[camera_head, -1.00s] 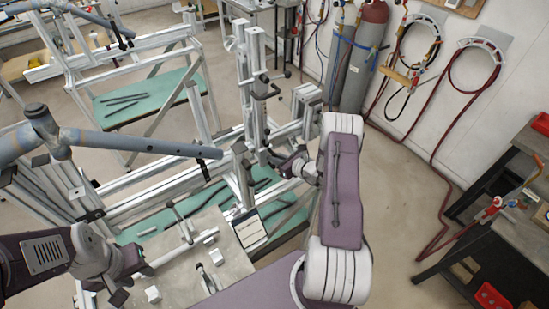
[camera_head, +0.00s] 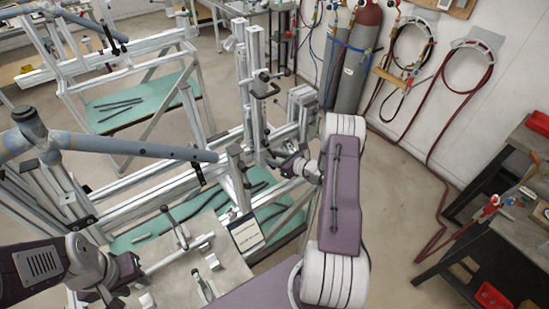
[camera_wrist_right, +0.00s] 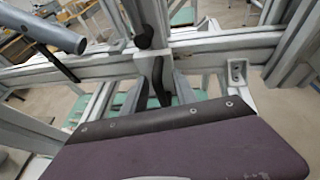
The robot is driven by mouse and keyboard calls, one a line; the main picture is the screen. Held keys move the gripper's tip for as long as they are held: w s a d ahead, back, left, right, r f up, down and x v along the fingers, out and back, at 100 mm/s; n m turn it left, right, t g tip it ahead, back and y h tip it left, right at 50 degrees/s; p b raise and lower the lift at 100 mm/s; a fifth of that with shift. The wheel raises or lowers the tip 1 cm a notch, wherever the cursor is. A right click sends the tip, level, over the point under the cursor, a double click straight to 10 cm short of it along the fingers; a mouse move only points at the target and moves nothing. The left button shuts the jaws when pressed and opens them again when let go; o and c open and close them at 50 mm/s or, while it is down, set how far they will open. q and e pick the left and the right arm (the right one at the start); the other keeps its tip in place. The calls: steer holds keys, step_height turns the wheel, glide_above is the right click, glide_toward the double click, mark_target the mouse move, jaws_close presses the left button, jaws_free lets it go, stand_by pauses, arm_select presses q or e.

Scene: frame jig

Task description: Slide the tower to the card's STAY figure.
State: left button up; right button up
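The tower (camera_head: 256,85) is a pair of upright aluminium profiles with a black handle (camera_head: 264,88), standing on the frame jig's rail near the middle of the head view. The card (camera_head: 246,232) is a pale, dark-edged panel below it; its figures are too small to read. My right gripper (camera_head: 284,162) is low beside the tower, partly hidden by my arm. In the right wrist view, a black lever (camera_wrist_right: 157,85) shows between grey finger-like parts; I cannot tell whether they grip it. My left gripper (camera_head: 116,293) is at the lower left, apart from the tower; its fingers are unclear.
A blue-grey tube (camera_head: 130,148) reaches across the jig from the left, its end close to the tower. A grey plate (camera_head: 195,268) with clamps lies in front. Gas cylinders (camera_head: 354,65) stand behind. A dark workbench (camera_head: 500,235) is at the right, with clear floor before it.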

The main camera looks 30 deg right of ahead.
steer(key=b+v, duration=0.1)
steer(key=v, duration=0.8)
steer(key=shift+w, duration=0.1)
